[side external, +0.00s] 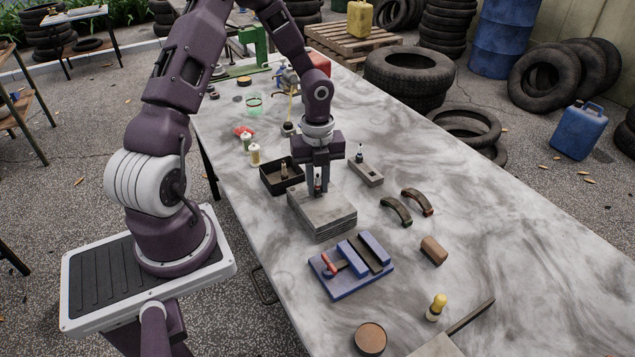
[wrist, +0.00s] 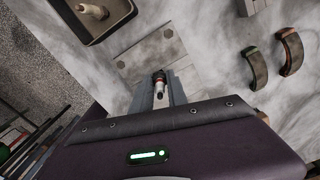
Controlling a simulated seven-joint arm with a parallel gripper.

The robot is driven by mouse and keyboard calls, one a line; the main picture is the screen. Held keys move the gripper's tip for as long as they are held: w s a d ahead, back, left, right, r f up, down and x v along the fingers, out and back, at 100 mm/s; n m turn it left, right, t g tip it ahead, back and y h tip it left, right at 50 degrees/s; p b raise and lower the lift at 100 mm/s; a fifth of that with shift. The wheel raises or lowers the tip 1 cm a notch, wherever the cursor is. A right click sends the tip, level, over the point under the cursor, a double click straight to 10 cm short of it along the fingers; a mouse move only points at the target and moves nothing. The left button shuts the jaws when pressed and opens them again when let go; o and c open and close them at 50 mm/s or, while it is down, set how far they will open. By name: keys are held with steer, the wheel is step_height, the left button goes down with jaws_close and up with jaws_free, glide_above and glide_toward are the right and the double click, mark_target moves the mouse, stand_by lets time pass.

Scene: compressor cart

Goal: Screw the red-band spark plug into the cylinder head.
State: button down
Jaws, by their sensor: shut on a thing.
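The cylinder head (side external: 325,217) is a grey finned block on the table; its flat top with a bolt mark also shows in the wrist view (wrist: 150,57). My gripper (side external: 318,186) points straight down over its top, with the jaws shut on the red-band spark plug (side external: 318,181). The plug is upright between the fingers, and in the wrist view it (wrist: 159,84) shows a pale body with a reddish band. My gripper's fingers (wrist: 160,95) lie on both sides of it. The plug's lower end and the hole are hidden, so I cannot tell how deep it sits.
A black tray (side external: 269,184) with a plug-like part stands left of the head. A grey block (side external: 371,176) holding an upright plug stands behind it to the right. Two curved brake shoes (side external: 396,212) lie right. A blue fixture (side external: 345,287) stands in front.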

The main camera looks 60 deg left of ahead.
steer(key=c, duration=1.5)
jaws_free()
steer(key=shift+d, duration=0.15)
steer(key=shift+c, duration=0.2)
